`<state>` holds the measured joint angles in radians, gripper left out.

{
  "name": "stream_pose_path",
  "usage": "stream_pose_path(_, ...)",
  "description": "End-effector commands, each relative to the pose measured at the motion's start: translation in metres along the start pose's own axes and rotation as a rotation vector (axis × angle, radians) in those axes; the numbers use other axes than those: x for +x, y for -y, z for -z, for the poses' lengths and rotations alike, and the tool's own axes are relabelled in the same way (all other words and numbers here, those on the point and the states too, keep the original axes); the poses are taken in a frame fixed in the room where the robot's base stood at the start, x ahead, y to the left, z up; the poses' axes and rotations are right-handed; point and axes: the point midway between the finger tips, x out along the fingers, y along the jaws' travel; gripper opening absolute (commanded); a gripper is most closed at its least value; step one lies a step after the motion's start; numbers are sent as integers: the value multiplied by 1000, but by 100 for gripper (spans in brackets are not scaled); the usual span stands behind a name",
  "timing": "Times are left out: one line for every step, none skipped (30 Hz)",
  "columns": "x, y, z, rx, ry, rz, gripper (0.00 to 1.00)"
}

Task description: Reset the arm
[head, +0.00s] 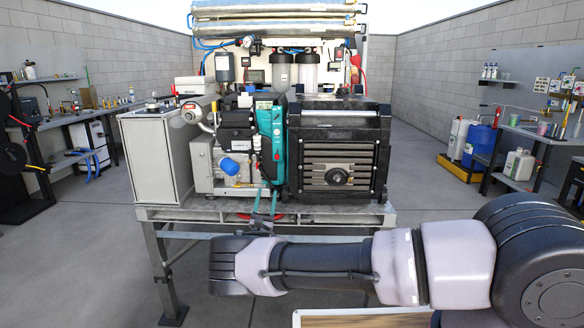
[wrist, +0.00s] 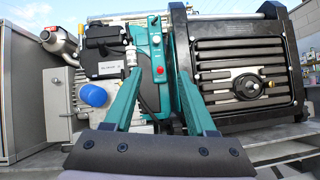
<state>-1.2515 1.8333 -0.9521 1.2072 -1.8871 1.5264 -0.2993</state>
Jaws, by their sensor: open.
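My gripper (wrist: 159,78) is open, its two teal fingers apart with nothing visible between them. In the head view my gripper (head: 267,188) points away from me at the front of the machine bench. My arm (head: 320,258) stretches across the lower right of that view. Beyond the fingers is a teal panel with a red knob (head: 270,135), which also shows in the wrist view (wrist: 152,55). I cannot tell whether the fingertips touch it.
A black slatted unit (head: 338,155) stands right of the fingers, and a blue cap (head: 229,166) is to their left. The metal bench (head: 165,214) carries these machines. Membrane tubes (head: 275,8) run above.

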Motion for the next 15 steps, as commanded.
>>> stream_pose_path(8,6,-4,2,4,24,57)
stream_pose_path(11,8,-5,4,4,37,57)
stream_pose_path(15,12,-8,7,5,56,57)
stream_pose_path(18,15,-9,10,5,69,57)
stream_pose_path(21,18,-10,11,6,82,57)
stream_pose_path(26,23,-13,14,6,102,57)
stream_pose_path(29,27,-15,17,7,119,57)
stream_pose_path(32,31,-17,19,7,136,57)
stream_pose_path(38,37,-20,23,8,162,57)
stream_pose_path(42,41,-22,27,8,182,57)
stream_pose_path(46,47,-25,31,9,204,57)
stream_pose_path(53,55,-29,37,10,238,57)
stream_pose_path(58,61,-33,41,12,265,57)
stream_pose_path(62,68,-36,47,13,294,57)
stream_pose_path(69,78,-41,56,14,335,57)
